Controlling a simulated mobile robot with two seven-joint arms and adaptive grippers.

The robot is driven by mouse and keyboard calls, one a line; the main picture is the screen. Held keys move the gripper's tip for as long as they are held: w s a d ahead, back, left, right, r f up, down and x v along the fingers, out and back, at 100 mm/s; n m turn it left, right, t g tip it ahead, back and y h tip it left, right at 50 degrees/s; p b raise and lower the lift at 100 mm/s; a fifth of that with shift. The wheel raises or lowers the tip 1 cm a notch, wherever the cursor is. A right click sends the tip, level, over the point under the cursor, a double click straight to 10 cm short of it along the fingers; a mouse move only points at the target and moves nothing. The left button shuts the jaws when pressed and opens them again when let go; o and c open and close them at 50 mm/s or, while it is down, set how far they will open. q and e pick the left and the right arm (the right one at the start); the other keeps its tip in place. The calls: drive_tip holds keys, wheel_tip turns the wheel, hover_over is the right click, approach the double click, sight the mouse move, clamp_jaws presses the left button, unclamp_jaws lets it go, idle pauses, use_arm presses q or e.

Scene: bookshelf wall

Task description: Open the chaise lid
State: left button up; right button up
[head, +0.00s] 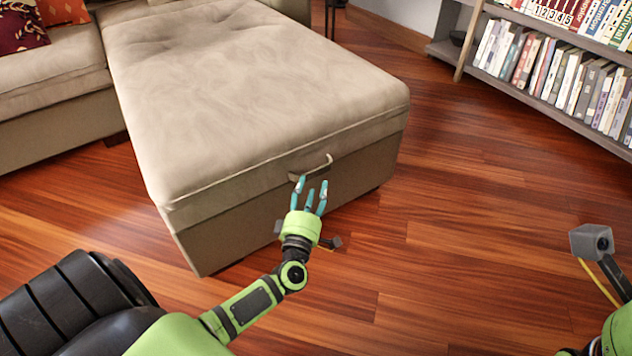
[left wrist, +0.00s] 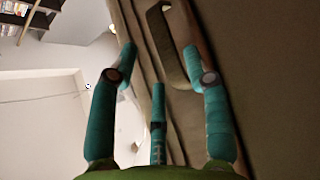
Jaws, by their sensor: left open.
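The chaise (head: 250,90) is beige, with its cushioned lid lying flat and closed on the base. A small strap handle (head: 313,166) sticks out from the front edge of the lid. My left gripper (head: 311,188) is open just below and in front of the handle, its teal fingers pointing up toward it. In the left wrist view the strap handle (left wrist: 172,45) hangs between and beyond the fingertips of the left gripper (left wrist: 160,75). I cannot tell whether any finger touches it. My right gripper is not in view; only part of my right arm shows at the right edge.
A sofa (head: 60,60) with red and orange pillows (head: 62,10) adjoins the chaise at the left. A bookshelf (head: 560,105) full of books stands at the upper right. The wooden floor (head: 470,200) between chaise and bookshelf is clear.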

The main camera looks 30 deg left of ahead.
sight(316, 174)
use_arm(q)
drive_tip(key=b+x, duration=0.1)
drive_tip(key=x, duration=0.4)
drive_tip(key=shift+w, duration=0.1)
clamp_jaws()
